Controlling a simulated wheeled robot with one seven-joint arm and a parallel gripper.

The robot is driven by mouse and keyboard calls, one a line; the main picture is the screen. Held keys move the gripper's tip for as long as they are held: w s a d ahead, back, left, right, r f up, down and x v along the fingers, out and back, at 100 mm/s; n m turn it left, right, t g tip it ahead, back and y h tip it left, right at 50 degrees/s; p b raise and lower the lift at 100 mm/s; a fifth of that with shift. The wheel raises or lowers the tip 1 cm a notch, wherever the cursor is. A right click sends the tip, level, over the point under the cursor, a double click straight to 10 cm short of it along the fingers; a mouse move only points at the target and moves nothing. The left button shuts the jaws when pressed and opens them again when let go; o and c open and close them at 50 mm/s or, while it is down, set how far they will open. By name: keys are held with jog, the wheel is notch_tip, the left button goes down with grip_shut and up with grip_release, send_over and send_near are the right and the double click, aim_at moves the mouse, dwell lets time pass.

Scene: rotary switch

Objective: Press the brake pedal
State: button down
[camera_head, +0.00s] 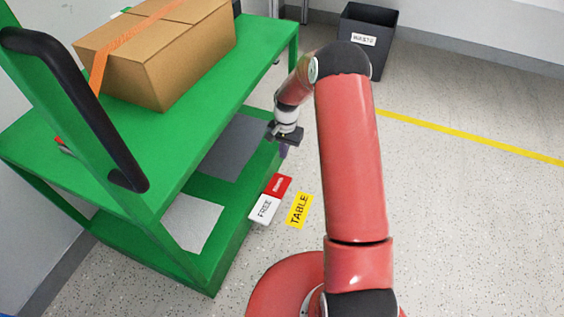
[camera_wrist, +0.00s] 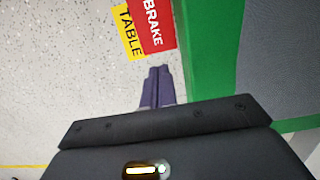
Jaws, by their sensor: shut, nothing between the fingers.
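The red brake pedal (camera_head: 279,186) sticks out at the lower side of the green cart, beside the white pedal marked FREE (camera_head: 264,208). In the wrist view the red pedal (camera_wrist: 153,24) reads BRAKE and lies just beyond my fingertips. My gripper (camera_head: 284,151) is shut and empty, its purple fingers pointing down. In the wrist view the gripper (camera_wrist: 158,72) shows its fingers together, with a small gap in the picture to the pedal. I see no contact. The FREE pedal is out of the wrist view.
The green cart (camera_head: 262,72) carries a cardboard box (camera_head: 160,60) with an orange strap and has a black handle (camera_head: 75,105). A yellow TABLE label (camera_head: 299,210) is beside the pedals. A black waste bin (camera_head: 375,58) stands behind. The speckled floor (camera_head: 470,220) is free at right.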

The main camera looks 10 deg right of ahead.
jog(key=shift+w+d+r, duration=0.1)
jog(key=shift+w+r, duration=0.05)
jog(key=shift+r, duration=0.85)
jog(key=shift+w+d+r, duration=0.1)
jog(key=shift+w+r, duration=0.05)
jog(key=shift+r, duration=0.8)
jog(key=s+r+n+t, duration=0.1)
jog(key=s+r, duration=0.2)
jog(key=r, duration=0.5)
jog(key=s+a+r+n+t+h, duration=0.1)
jog(key=s+r, duration=0.3)
jog(key=r, duration=0.3)
jog(key=s+r+n+t, duration=0.1)
jog(key=s+r, duration=0.2)
jog(key=r, duration=0.5)
jog(key=s+a+r+n+t, duration=0.15)
jog(key=s+r, duration=0.25)
jog(key=s, duration=0.7)
jog(key=s+r+n+t, duration=0.2)
jog(key=s+r+n, duration=0.15)
jog(key=s, duration=0.75)
notch_tip(320, 180, up, 6)
jog(key=p, duration=0.6)
jog(key=shift+s+m, duration=0.25)
jog(key=shift+m, duration=0.15)
